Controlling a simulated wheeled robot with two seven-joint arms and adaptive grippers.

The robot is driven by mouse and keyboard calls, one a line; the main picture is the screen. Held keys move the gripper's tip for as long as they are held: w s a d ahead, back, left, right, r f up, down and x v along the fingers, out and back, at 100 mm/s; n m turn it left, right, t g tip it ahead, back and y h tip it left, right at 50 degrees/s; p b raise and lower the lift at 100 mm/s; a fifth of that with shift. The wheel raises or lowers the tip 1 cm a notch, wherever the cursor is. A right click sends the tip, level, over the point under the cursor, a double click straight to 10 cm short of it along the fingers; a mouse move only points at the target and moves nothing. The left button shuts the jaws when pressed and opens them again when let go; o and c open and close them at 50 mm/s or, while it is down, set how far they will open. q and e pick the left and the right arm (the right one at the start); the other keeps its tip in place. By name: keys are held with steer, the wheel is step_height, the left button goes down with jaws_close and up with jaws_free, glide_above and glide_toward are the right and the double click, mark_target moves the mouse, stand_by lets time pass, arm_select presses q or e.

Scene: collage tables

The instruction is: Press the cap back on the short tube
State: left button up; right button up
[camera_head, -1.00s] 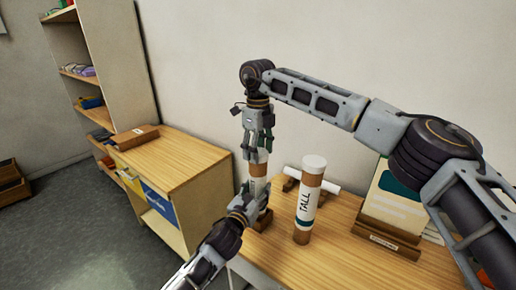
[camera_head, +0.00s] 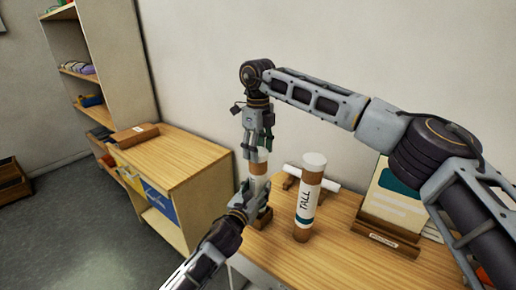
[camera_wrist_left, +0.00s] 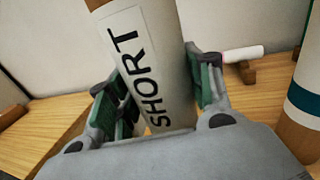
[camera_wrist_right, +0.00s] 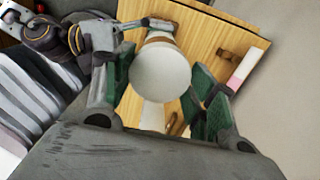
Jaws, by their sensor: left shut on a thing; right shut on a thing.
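The short tube (camera_head: 259,170), brown with a white label, stands upright near the table's left edge. In the left wrist view its label (camera_wrist_left: 145,60) reads SHORT. My left gripper (camera_head: 245,197) is shut around its lower part. My right gripper (camera_head: 257,146) points down above the tube, shut on the round white cap (camera_wrist_right: 160,75), which shows between its fingers in the right wrist view. The fingers hide the cap's lower edge in the head view, so I cannot tell whether it is seated or apart from the tube.
A tall tube (camera_head: 306,207), labelled TALL and white-capped, stands just right of the short one. Behind it a white roll (camera_head: 325,184) lies on wooden supports. A wooden holder (camera_head: 384,238) with cards stands farther right. A low cabinet (camera_head: 175,160) is at left.

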steer(key=shift+f, duration=0.45)
steer(key=o, duration=0.8)
steer(key=shift+o, duration=0.2)
steer(key=shift+r, duration=0.15)
step_height(320, 180, up, 12)
stand_by(0.5)
arm_select(q)
steer(key=o, duration=1.5)
steer(key=shift+s+a, duration=0.1)
